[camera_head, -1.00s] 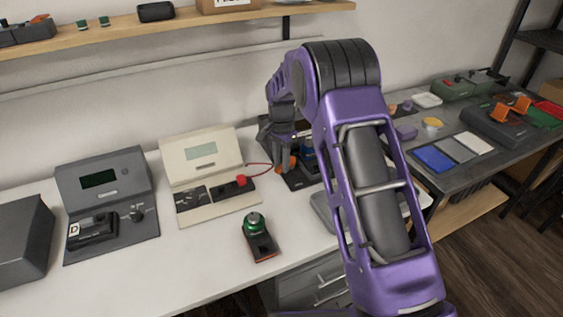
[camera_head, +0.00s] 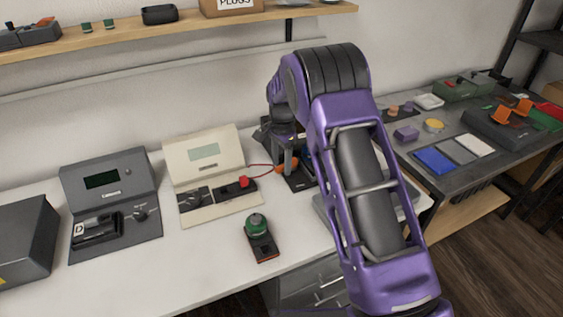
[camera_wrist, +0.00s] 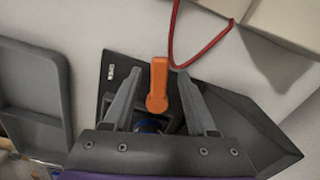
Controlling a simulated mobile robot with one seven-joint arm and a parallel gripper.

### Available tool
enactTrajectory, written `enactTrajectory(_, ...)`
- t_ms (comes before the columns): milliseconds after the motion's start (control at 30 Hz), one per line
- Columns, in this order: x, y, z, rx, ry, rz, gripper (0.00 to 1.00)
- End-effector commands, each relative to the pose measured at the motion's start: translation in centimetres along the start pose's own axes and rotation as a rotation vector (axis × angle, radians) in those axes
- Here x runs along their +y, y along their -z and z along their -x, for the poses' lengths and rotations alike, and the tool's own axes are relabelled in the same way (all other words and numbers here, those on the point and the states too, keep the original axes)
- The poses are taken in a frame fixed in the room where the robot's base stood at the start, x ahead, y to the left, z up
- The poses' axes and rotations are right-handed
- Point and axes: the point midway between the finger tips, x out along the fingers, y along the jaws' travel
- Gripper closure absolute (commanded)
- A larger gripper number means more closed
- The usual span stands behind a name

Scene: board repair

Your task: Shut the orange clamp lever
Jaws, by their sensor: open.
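The orange clamp lever (camera_wrist: 158,82) shows in the wrist view, on a dark device (camera_wrist: 112,72). My gripper (camera_wrist: 160,92) is open, with one finger to each side of the lever and a gap to both; I cannot tell whether it touches the lever. A blue part shows low between the fingers, mostly hidden by the gripper. In the head view the lever (camera_head: 288,165) is a small orange piece beside my gripper (camera_head: 287,165), and my arm hides much of the device.
A red cable (camera_wrist: 173,45) loops close behind the lever, from the cream console (camera_head: 208,203). A dark grey console (camera_head: 108,247) stands left on the white bench. A green-topped unit (camera_head: 257,230) stands in front. A grey tray (camera_wrist: 38,95) lies left in the wrist view.

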Motion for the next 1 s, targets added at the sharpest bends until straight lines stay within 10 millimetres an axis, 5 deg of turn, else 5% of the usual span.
enactTrajectory(167, 0.0, 0.0, 1.6, 0.001, 0.001, 0.000, 0.43)
enactTrajectory(700, -0.1, 0.0, 14.1, 0.002, 0.003, 0.000, 0.43)
enactTrajectory(1000, 0.0, 0.0, 17.3, 0.000, 0.001, 0.000, 0.43)
